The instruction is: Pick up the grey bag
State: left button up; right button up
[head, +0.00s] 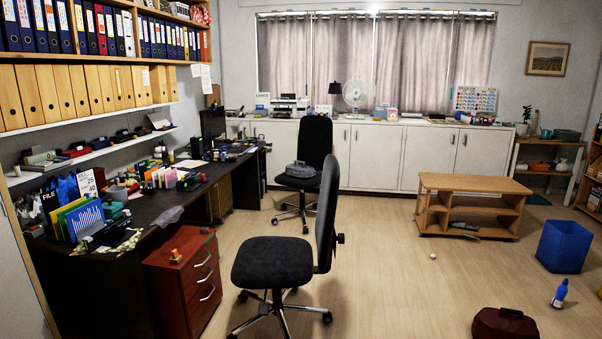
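A small grey bag-like item (300,170) lies on the seat of the far black office chair (316,140). It is small in the view, and its details are hard to make out. The near chair's backrest stands just to its right. Neither of my grippers is in the head view.
A near black chair (272,262) and red drawer unit (185,280) stand beside the cluttered dark desk (150,232). A wooden bench (470,183), blue bin (563,246), blue bottle (559,294) and dark red bag (505,324) are on the right. Floor (390,280) between is mostly clear.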

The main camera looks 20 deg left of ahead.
aim_at(299, 171)
jog(key=i+j+u, duration=0.1)
jog(key=i, duration=1.2)
jog(key=i+l, duration=0.1)
jog(key=i, duration=0.7)
jog(key=i+l, duration=0.1)
jog(key=i, duration=0.75)
jog(key=i+l, duration=0.1)
jog(key=i, duration=0.7)
jog(key=i+j+u, duration=0.15)
jog(key=i+u, duration=0.15)
jog(key=i, duration=0.4)
jog(key=i+u, duration=0.3)
jog(key=i, duration=0.45)
jog(key=i+l+u, duration=0.3)
jog(key=i, duration=0.4)
jog(key=i+j, duration=0.2)
jog(key=i, duration=0.2)
jog(key=i+j, duration=0.2)
jog(key=i, duration=0.2)
jog(key=i+j+z, duration=0.1)
jog(key=i, duration=0.35)
jog(key=j, duration=0.1)
